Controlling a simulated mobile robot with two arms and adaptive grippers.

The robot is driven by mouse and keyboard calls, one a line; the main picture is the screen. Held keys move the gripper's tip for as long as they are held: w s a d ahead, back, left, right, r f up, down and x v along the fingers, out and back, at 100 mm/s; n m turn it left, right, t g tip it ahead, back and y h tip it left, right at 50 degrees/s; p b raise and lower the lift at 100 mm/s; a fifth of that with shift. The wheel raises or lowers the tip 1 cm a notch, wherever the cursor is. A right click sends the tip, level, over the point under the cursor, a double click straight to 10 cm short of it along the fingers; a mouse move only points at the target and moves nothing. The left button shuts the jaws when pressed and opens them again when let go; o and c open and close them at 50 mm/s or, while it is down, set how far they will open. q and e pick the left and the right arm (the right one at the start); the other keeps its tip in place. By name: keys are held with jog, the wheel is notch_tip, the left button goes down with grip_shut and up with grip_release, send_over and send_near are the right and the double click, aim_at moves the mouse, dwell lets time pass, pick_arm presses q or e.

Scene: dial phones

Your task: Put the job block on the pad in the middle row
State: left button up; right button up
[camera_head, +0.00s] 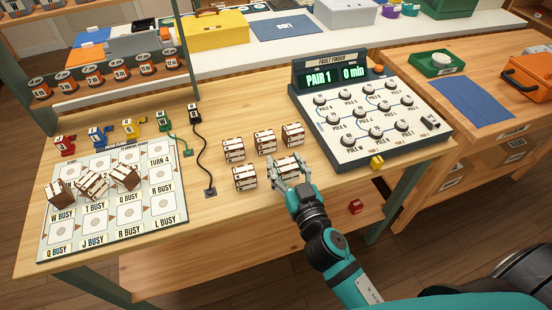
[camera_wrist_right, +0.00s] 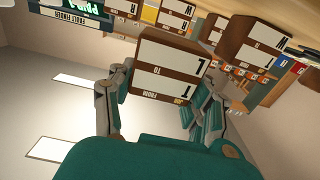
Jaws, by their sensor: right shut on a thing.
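The job block in my right gripper is brown and white, with lettered labels. It shows in the head view (camera_head: 284,165) and between the fingers in the right wrist view (camera_wrist_right: 165,68). My right gripper (camera_head: 291,181) is shut on it, over the front of the block group at the table's middle. The planning board (camera_head: 112,222) lies at the left of the table, with rows of pale pads bearing round marks. A middle-row pad (camera_head: 124,210) is bare. My left gripper is out of view.
Several more blocks (camera_head: 264,141) stand close beside the held one. The fault finder panel (camera_head: 372,118) stands to the right. Black cable (camera_head: 202,150) and coloured pieces (camera_head: 98,137) lie behind and beside the board.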

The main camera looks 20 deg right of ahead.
aim_at(278, 160)
jog(key=w, duration=0.1)
jog(key=w+a, duration=0.1)
jog(key=shift+w+f, duration=0.1)
jog(key=shift+w, duration=0.25)
jog(key=shift+w+a, duration=0.1)
jog(key=shift+w, duration=0.45)
notch_tip(278, 160, down, 3)
jog(key=shift+f+b, duration=0.1)
jog(key=shift+b, duration=0.5)
jog(key=shift+f, duration=0.2)
jog(key=o, duration=0.7)
jog(key=shift+f, duration=0.1)
jog(key=o, duration=0.5)
jog(key=shift+c, duration=0.2)
